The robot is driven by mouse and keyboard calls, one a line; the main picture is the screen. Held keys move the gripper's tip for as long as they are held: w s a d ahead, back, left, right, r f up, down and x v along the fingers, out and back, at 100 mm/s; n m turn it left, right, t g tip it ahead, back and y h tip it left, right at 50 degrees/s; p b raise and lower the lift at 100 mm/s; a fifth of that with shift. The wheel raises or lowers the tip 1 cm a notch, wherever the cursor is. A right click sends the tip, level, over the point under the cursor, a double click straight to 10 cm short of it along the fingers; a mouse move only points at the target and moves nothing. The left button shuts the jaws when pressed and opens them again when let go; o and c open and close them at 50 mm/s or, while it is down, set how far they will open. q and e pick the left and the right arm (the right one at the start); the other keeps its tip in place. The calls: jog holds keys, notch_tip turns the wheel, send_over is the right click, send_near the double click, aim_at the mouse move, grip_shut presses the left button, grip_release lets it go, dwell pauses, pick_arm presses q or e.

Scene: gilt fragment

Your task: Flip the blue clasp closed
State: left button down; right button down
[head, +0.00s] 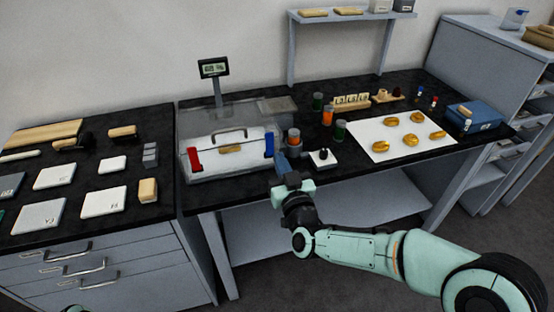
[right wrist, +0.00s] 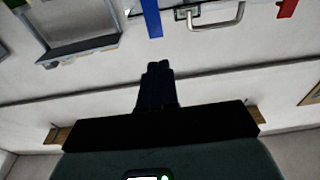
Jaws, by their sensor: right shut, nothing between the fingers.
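The blue clasp (head: 269,145) stands at the right front of a clear case (head: 225,173) with a metal handle on its lid. It also shows as a blue strip at the top of the right wrist view (right wrist: 151,18). My right gripper (head: 281,162) is at the front right of the case, near the blue clasp. In the right wrist view its fingers (right wrist: 155,68) are together and empty, with a visible gap to the clasp. I cannot tell how far the clasp is turned.
A red clasp (head: 195,160) is at the case's left front. Right of the case stand an orange-and-grey jar (head: 294,138) and a small white device (head: 322,158), close to my right gripper. A white mat (head: 372,150) with several golden pieces lies farther right.

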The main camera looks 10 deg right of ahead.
pick_arm(q)
jog(key=shift+w+f, duration=0.25)
jog(key=shift+w, duration=0.25)
pick_arm(e)
jog(key=s, duration=0.6)
jog(key=shift+s+d+f, duration=0.2)
jog(key=shift+s+d, duration=0.05)
jog(key=shift+d, duration=0.05)
